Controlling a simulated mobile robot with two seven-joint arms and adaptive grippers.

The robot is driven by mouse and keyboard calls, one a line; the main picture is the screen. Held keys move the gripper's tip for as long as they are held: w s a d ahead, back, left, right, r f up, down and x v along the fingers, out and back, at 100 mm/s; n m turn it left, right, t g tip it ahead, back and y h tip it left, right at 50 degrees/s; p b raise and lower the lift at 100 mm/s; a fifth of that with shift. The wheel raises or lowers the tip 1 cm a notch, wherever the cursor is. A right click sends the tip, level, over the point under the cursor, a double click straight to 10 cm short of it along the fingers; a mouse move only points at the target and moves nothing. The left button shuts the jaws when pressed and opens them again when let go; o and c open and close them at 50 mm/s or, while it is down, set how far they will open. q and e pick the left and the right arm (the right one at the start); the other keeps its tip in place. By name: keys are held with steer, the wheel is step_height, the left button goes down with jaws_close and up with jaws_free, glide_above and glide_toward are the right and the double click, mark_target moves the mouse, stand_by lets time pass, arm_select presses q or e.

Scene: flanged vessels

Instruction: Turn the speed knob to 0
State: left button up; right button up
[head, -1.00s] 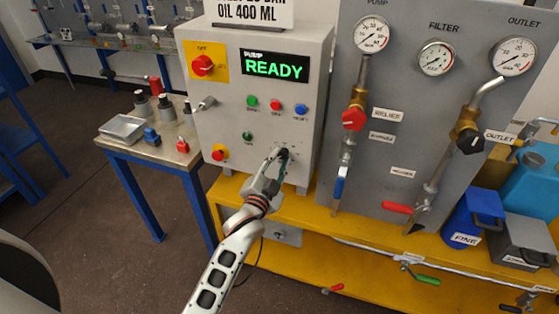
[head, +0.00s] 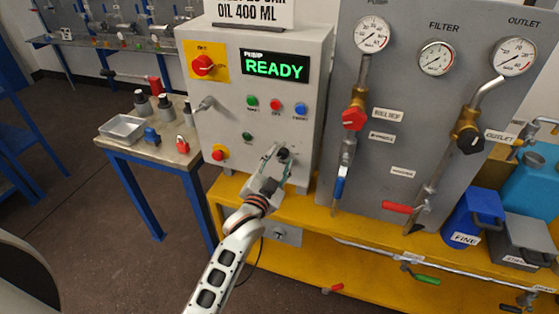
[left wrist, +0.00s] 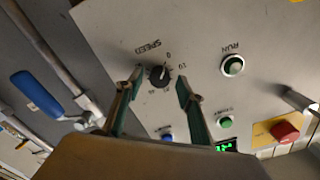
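The black speed knob (head: 283,153) is low on the right of the grey control cabinet's front. In the left wrist view the knob (left wrist: 158,76) sits among printed numbers under the label SPEED; a 0 is printed just above it there. Its pointer is too small to read surely. My left gripper (head: 279,158) is open in front of the knob. In the left wrist view its fingertips (left wrist: 160,80) are on either side of the knob, with a gap on both sides. My right gripper is not in view.
The cabinet's display (head: 274,66) reads PUMP READY. A grey gauge panel (head: 400,110) with valves stands to the right. A small table (head: 165,157) with parts stands to the left.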

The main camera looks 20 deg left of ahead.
arm_select(q)
steer(key=shift+s, duration=0.1)
steer(key=s, duration=1.2)
steer(key=shift+a, duration=0.2)
steer(key=shift+f, duration=0.1)
steer(key=s+a+f+n+g+h, duration=0.1)
steer(key=s+f+g, duration=0.6)
steer(key=s+f, duration=1.3)
step_height(320, 180, down, 4)
steer(key=shift+s+a+f+n+g, duration=0.25)
steer(key=shift+a+n, duration=0.35)
steer(key=shift+n, duration=0.5)
steer(key=shift+r, duration=0.1)
